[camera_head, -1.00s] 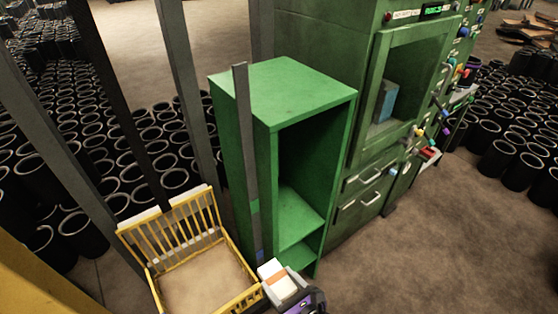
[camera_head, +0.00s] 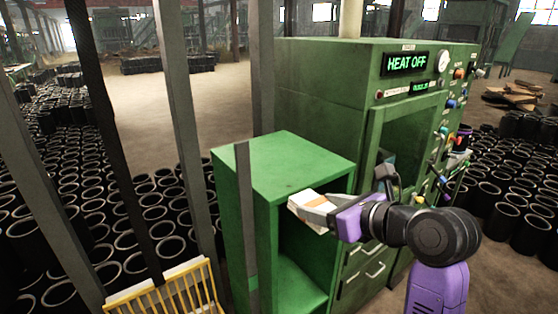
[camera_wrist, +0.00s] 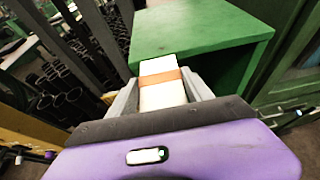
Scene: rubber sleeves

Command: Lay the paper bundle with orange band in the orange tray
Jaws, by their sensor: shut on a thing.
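The paper bundle (camera_head: 311,207) is a white block with an orange band around its middle. My gripper (camera_head: 328,214) is shut on it and holds it in the air in front of the green cabinet's open front, near the height of its top. In the wrist view the bundle (camera_wrist: 161,84) lies between the two fingers of my gripper (camera_wrist: 163,92), its orange band clear of the fingers' far ends. No orange tray can be made out in either view.
The green open cabinet (camera_head: 280,165) stands just behind the bundle. A yellow wire basket (camera_head: 165,292) is at the lower left, partly cut off. A green machine (camera_head: 340,75) reading "HEAT OFF" stands behind. Grey posts (camera_head: 185,110) rise at the left. Black sleeves (camera_head: 80,180) cover the floor there.

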